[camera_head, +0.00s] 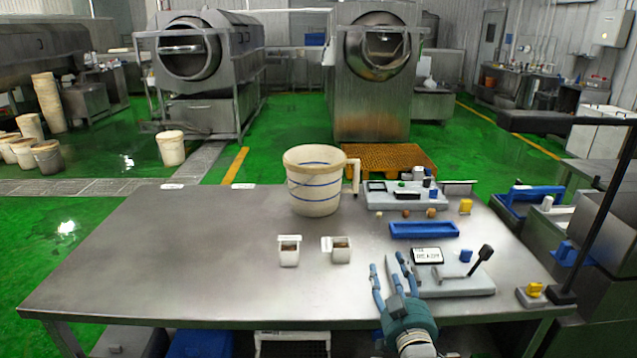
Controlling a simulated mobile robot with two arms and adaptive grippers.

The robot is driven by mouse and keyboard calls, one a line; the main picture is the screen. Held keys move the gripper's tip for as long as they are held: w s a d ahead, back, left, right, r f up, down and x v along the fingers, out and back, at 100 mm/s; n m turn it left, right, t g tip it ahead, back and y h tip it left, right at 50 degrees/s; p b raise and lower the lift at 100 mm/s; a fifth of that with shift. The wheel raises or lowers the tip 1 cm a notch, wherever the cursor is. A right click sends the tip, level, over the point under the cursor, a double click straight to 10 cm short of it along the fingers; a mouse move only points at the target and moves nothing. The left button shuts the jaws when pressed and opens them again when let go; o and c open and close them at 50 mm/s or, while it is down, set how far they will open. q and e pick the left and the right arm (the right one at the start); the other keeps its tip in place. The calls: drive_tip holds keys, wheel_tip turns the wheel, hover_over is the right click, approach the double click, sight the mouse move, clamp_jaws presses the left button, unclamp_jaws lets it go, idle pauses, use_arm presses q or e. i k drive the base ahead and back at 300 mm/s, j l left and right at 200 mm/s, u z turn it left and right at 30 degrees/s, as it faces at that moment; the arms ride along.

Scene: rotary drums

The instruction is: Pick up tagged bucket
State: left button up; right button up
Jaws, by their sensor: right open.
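A cream bucket (314,182) with blue bands and a handle on its right side stands upright near the far edge of the steel table (180,250). I cannot make out a tag on it. My right gripper (388,272) is at the table's front right, nearer to me than the bucket and to its right. Its blue fingers are spread and nothing shows between them. It is beside the panel with the READY sign (427,255). My left gripper is not in view.
A blue tray (424,230), a grey panel (405,195) and a black lever (482,258) occupy the table's right side. The left half is clear. Rotary drums (188,48) stand behind on the green floor.

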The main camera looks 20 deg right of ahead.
sight(315, 173)
drive_tip(key=i+l, duration=0.15)
drive_tip(key=i, duration=0.3)
drive_tip(key=i+l, duration=0.2)
drive_tip(key=i, duration=0.3)
drive_tip(key=i+l, duration=0.15)
drive_tip(key=i, duration=0.3)
